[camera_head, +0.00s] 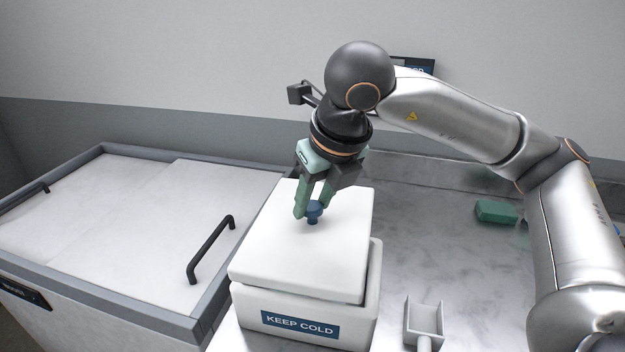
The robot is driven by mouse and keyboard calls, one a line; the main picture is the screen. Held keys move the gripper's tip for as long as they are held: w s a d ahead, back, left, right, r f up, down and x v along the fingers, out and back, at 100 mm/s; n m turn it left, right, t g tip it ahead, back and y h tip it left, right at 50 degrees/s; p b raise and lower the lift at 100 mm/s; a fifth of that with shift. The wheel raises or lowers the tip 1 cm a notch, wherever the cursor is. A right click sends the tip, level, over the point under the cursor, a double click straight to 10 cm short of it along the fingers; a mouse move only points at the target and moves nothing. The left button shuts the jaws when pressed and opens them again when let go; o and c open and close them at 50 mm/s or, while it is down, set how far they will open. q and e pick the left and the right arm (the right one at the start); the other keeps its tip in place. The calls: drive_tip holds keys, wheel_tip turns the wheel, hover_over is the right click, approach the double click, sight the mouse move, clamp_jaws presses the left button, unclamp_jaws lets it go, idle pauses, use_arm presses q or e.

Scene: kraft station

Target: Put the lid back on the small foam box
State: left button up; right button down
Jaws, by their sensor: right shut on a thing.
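The small foam box (357,325) is white with a blue "KEEP COLD" label and stands on the metal counter. Its white lid (275,245) lies over the box top, shifted toward the left and back, so a strip of the box's right rim shows. Whether the lid touches the rim all round cannot be told. My right gripper (313,209) comes down from above with green fingers and is shut on the knob. My left gripper is not in view.
A large chest with white sliding covers (110,215) and black handles stands at the left, close to the box. A small white scoop (424,320) lies right of the box. A green block (496,212) lies at the back right. The counter (440,250) between them is clear.

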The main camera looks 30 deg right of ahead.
sight(316, 223)
drive_tip(key=shift+w+d, duration=0.1)
drive_tip(key=shift+w, duration=0.15)
drive_tip(key=shift+s+f+b, duration=0.15)
drive_tip(key=shift+f+b, duration=0.3)
drive_tip(key=shift+f, duration=0.2)
drive_tip(key=shift+f+b, duration=0.45)
drive_tip(key=shift+f, duration=0.35)
wheel_tip(316, 223, down, 3)
drive_tip(key=shift+r+b, duration=0.15)
drive_tip(key=shift+b, duration=0.9)
drive_tip(key=shift+f, duration=0.25)
drive_tip(key=shift+f+b, duration=0.15)
drive_tip(key=shift+b, duration=0.3)
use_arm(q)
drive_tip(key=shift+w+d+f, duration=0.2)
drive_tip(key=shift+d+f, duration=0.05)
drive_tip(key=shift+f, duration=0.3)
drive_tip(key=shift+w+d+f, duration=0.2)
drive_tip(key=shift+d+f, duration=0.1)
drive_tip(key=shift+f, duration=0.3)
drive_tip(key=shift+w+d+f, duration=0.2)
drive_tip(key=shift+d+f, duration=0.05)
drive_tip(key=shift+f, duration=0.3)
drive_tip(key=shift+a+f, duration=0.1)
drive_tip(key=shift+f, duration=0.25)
